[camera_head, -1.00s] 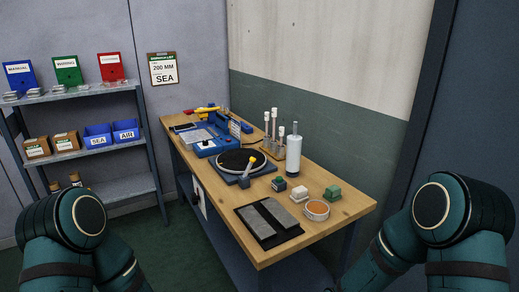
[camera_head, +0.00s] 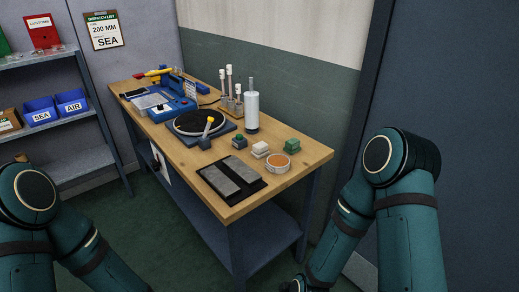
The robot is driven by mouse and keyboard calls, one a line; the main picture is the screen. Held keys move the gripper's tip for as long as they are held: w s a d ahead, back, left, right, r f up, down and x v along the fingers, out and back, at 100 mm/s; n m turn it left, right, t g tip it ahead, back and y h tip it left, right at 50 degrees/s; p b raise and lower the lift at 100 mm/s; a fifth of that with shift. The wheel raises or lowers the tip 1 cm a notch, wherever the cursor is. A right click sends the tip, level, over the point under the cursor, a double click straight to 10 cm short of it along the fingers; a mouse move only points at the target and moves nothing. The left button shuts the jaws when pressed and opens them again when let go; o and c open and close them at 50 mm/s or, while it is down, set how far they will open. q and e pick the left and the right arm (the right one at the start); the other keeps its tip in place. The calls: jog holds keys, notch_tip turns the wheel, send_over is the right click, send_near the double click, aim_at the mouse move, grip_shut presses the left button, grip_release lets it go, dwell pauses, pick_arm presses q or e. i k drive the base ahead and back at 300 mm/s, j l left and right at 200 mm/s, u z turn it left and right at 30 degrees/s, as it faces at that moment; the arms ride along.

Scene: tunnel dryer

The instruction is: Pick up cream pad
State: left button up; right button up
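A small cream pad (camera_head: 260,149) sits on the wooden workbench (camera_head: 225,209), towards its right end. It stands between a dark block with a green top (camera_head: 239,143) and a green block (camera_head: 292,146). A round dish with an orange-brown filling (camera_head: 277,164) is just in front of it. My two arms show at the lower left and lower right, well apart from the pad. Neither gripper can be made out; both arms run down towards the bottom of the picture.
A black tray with grey strips (camera_head: 214,195) lies at the bench's front edge. A white bottle (camera_head: 252,112) stands behind the pads. A black round plate (camera_head: 198,122) is left of them. Shelves with blue bins (camera_head: 71,102) stand at left. Green floor is free before the bench.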

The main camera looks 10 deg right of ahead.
aim_at(261, 150)
jog(key=i+l+u, duration=0.35)
jog(key=l+u, duration=0.15)
jog(key=l, duration=0.15)
jog(key=i+l+u, duration=0.2)
jog(key=l, duration=0.2)
jog(key=k, duration=0.05)
